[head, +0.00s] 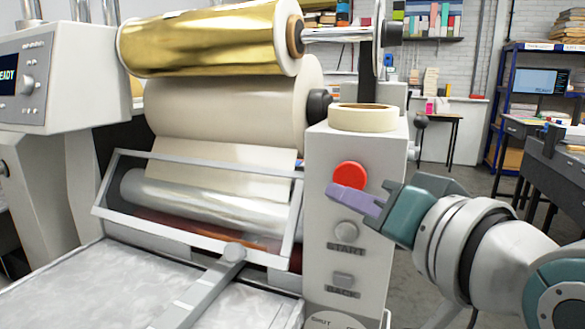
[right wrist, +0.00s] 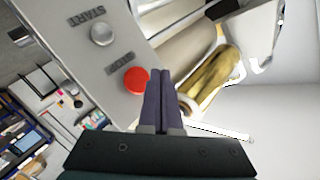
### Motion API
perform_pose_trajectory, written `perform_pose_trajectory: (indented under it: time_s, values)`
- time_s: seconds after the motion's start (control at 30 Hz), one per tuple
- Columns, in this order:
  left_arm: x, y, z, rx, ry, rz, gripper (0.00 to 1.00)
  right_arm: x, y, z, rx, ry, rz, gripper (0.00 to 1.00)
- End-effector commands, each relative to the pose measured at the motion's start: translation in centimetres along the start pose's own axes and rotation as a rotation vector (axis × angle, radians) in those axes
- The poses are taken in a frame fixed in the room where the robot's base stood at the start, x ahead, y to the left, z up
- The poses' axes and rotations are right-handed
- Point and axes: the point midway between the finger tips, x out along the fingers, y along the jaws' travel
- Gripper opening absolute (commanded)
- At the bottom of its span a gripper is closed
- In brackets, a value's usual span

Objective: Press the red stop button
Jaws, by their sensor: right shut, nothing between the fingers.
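The red stop button (head: 350,176) is a round red cap near the top of the grey control panel (head: 323,238) on the machine's right end. In the right wrist view the red button (right wrist: 136,80) sits beside the word STOP, just left of my fingertips. My right gripper (head: 333,190) is shut and empty, its purple fingers partly covering the button's lower edge in the head view. In the right wrist view the shut fingers (right wrist: 160,75) point toward the panel; I cannot tell whether they touch it. My left gripper is not in view.
A grey START button (head: 346,231) and a BACK button (head: 343,280) lie below the red one. A tape roll (head: 363,118) rests on top of the panel housing. A clear guard frame (head: 200,205) and a lever (head: 200,290) stand to the left.

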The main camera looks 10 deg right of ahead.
Motion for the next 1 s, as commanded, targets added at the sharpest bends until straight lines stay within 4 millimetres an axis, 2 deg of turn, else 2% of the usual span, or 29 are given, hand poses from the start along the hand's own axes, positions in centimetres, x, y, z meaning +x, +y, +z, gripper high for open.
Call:
perform_pose_trajectory:
  time_s: [0.27,0.87,0.93,1.0]
  values:
    - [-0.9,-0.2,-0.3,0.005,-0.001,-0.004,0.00,-1.4,-1.1,0.9,0.001,0.000,0.000,0.00]
    - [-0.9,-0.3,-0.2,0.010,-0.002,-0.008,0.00,-1.4,-1.0,1.1,-0.001,-0.002,0.001,0.00]
    - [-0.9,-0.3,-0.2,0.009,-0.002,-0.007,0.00,-1.7,-0.6,1.6,-0.018,-0.026,0.016,0.00]
    - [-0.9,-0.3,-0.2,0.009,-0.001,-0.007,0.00,-2.6,0.3,3.0,-0.063,-0.092,0.055,0.00]
